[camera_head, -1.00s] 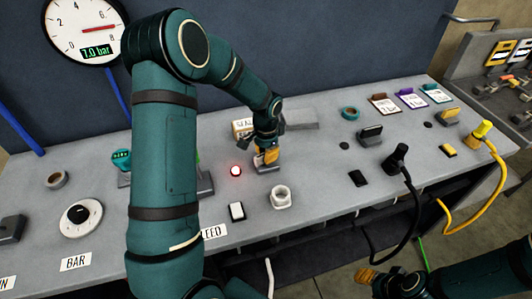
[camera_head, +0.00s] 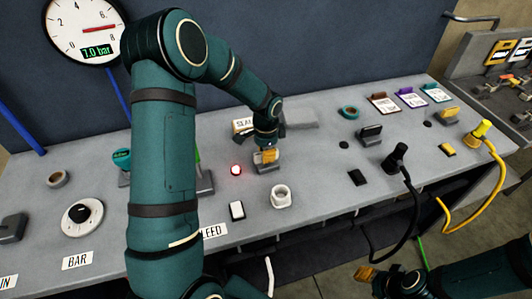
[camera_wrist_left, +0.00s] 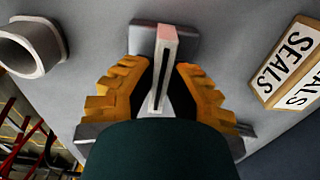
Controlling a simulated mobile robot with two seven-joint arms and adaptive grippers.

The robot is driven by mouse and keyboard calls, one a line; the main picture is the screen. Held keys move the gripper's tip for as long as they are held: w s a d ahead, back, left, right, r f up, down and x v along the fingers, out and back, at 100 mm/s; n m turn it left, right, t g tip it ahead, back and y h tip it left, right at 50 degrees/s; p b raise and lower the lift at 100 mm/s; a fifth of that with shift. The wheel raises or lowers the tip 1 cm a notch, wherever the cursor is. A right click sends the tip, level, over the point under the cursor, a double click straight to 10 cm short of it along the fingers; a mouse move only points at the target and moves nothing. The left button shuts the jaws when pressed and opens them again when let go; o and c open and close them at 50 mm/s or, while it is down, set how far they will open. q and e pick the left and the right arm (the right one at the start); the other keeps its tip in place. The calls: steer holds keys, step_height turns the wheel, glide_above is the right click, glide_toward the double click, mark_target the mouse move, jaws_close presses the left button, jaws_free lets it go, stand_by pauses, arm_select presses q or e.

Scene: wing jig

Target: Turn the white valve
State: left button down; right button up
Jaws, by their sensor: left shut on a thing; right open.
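The white valve's flat upright handle (camera_wrist_left: 164,66), tinged pink at its end, rises from a grey base (camera_wrist_left: 145,36) in the left wrist view. In the head view its base (camera_head: 268,168) shows under my left gripper (camera_head: 266,156), on the grey bench. My left gripper (camera_wrist_left: 157,88) has its orange fingers on both sides of the handle and is shut on it. The fingers hide most of the handle in the head view. My right gripper (camera_head: 368,274) is open and empty at the lower right, in front of the bench.
A white hollow fitting (camera_head: 281,197) and a lit red lamp (camera_head: 236,169) are close to the valve. A SEALS box (camera_head: 243,126) stands behind it. A gauge (camera_head: 84,30) reads about 7 bar. Black (camera_head: 397,157) and yellow (camera_head: 482,130) hose plugs stand at the right.

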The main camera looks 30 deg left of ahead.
arm_select(q)
steer(key=c, duration=1)
jaws_free()
steer(key=shift+f, duration=0.1)
steer(key=shift+o, duration=0.2)
steer(key=shift+r, duration=0.55)
step_height(320, 180, up, 11)
